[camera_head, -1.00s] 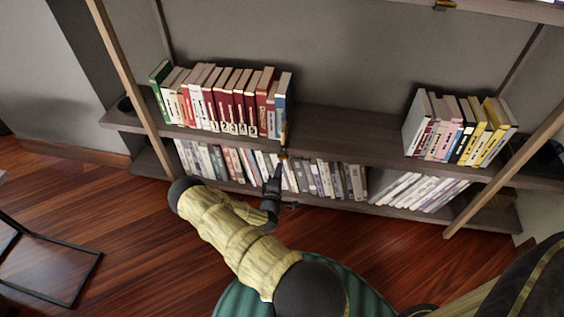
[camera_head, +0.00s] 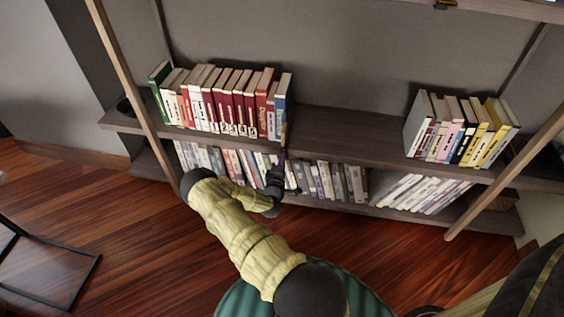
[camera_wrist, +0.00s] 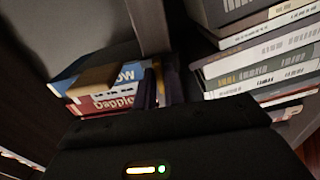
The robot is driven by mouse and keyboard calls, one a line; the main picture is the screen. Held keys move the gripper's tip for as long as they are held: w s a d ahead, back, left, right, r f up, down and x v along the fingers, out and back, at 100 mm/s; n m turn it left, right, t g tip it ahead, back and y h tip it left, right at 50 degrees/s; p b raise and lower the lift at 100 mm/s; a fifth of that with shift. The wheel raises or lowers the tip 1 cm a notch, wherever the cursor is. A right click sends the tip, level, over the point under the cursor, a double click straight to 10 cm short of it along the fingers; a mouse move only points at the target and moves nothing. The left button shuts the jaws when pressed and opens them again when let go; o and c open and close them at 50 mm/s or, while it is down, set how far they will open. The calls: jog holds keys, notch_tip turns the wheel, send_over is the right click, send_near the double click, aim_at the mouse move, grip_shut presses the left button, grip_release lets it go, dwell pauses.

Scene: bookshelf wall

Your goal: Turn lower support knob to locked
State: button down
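I cannot clearly make out the lower support knob in either view. In the head view my gripper (camera_head: 281,160) is at the front edge of the middle shelf, just below the blue book at the end of the left row. A small tan upright piece (camera_head: 284,133) shows there, just above the gripper.
A row of red and white books (camera_head: 225,100) stands on the middle shelf (camera_head: 340,135), with yellow and grey books (camera_head: 465,130) at the right. The shelf between them is bare. More books (camera_head: 335,182) fill the lower shelf. A small bracket (camera_head: 443,5) sits on the upper shelf.

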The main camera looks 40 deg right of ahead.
jog(key=shift+m, duration=0.3)
jog(key=m+p, duration=0.3)
jog(key=m, duration=1.4)
jog(key=shift+f, duration=0.1)
jog(key=shift+a+m, duration=0.1)
jog(key=shift+m, duration=0.2)
dwell(0.3)
jog(key=c, duration=1.5)
grip_release()
jog(key=shift+s, duration=0.1)
